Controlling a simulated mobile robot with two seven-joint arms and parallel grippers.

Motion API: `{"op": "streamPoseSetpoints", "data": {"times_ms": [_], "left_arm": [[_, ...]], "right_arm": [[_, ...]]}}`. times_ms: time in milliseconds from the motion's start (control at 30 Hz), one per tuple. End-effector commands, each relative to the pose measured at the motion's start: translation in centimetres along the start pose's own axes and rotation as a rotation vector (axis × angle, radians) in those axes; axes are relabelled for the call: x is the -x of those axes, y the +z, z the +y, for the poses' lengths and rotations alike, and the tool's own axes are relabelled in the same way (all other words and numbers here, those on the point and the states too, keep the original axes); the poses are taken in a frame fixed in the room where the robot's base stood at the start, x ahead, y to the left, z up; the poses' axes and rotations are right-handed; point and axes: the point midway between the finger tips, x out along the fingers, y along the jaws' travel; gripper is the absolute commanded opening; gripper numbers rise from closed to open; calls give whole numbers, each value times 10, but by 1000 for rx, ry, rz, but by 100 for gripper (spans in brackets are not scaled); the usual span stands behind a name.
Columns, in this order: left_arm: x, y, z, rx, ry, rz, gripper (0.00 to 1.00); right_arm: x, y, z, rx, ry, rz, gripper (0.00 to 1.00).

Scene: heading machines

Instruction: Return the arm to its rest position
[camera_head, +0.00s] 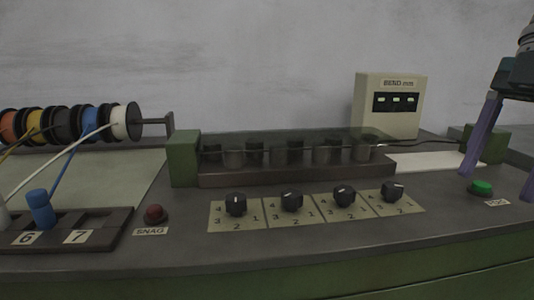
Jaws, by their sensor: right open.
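My right gripper (496,184) is at the right edge of the head view, hanging down over the right end of the machine bench. Its two purple fingers are spread apart with nothing between them. The far finger's tip is just behind and left of a green button (481,187); I cannot tell how high above the bench it is. The other finger and much of the arm are cut off by the frame edge. My left gripper is not in view.
Several dials with number plates (345,204) line the bench front. Behind them is a clear-covered block (296,173). A display box (391,104) stands at the back.

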Motion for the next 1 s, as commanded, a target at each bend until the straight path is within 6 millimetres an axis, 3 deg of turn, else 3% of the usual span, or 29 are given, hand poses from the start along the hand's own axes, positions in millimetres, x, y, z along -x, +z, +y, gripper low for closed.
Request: {"op": "streamPoseSetpoints", "data": {"times_ms": [33, 467, 567, 700, 833, 1000], "left_arm": [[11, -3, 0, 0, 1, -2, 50], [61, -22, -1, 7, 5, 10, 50], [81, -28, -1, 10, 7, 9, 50], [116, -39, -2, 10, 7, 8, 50], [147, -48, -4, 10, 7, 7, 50], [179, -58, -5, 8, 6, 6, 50]], "right_arm": [[-6, -4, 0, -15, -25, -17, 71], [-71, -32, -11, -223, -78, -183, 71], [-90, -50, -21, -309, -54, -220, 71], [-110, -89, -44, -498, 40, -244, 71], [-111, -126, -73, -734, 164, -223, 71], [-88, -160, -112, -1072, 332, -167, 71]]}}
